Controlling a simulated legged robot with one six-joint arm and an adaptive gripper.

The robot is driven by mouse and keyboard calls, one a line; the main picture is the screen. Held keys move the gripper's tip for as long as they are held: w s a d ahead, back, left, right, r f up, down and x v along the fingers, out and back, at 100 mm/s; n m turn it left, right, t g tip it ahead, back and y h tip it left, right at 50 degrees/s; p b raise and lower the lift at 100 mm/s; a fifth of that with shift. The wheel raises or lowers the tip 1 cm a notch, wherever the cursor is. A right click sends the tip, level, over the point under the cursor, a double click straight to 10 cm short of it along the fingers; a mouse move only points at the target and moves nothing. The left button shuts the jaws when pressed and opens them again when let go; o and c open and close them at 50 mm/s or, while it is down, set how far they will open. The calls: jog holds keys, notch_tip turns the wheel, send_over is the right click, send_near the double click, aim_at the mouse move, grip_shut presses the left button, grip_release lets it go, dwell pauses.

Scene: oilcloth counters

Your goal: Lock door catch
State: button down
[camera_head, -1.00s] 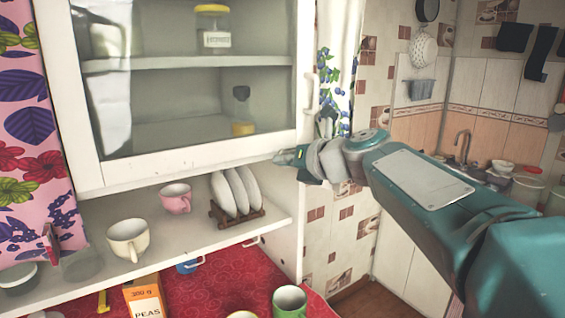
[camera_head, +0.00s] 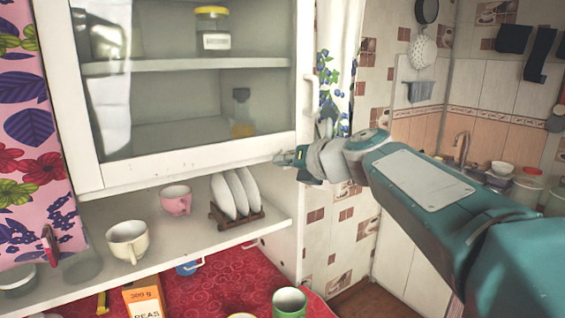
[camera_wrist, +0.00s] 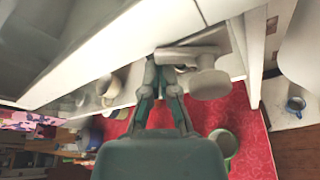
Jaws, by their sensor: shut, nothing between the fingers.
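The white cabinet door (camera_head: 190,162) with its glass pane is closed against the cabinet, its pale handle (camera_head: 311,96) on the right edge. In the wrist view a white door catch (camera_wrist: 208,82), a flat bar with a round knob, sits at the door's lower edge. The bar lies roughly level across the picture. My gripper (camera_wrist: 165,66) is shut and empty, its fingertips right beside the bar's left end; I cannot tell if they touch. In the head view my gripper (camera_head: 284,158) is at the door's lower right corner, and the catch is hidden behind it.
Below the door an open shelf holds a cream cup (camera_head: 128,240), a pink cup (camera_head: 175,200) and plates in a rack (camera_head: 237,193). The red counter (camera_head: 225,277) carries a peas box (camera_head: 143,298) and a green mug (camera_head: 289,302). A floral curtain (camera_head: 30,130) hangs left.

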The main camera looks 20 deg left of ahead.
jog(key=shift+w+r+m+y, duration=0.1)
jog(key=shift+r+m+y, duration=0.2)
jog(key=shift+m, duration=0.3)
dwell(0.5)
jog(key=shift+w+d+r, duration=0.15)
jog(key=shift+d+r, duration=0.05)
jog(key=shift+r, duration=0.15)
jog(key=shift+w+d+r, duration=0.15)
jog(key=shift+r, duration=0.05)
dwell(0.4)
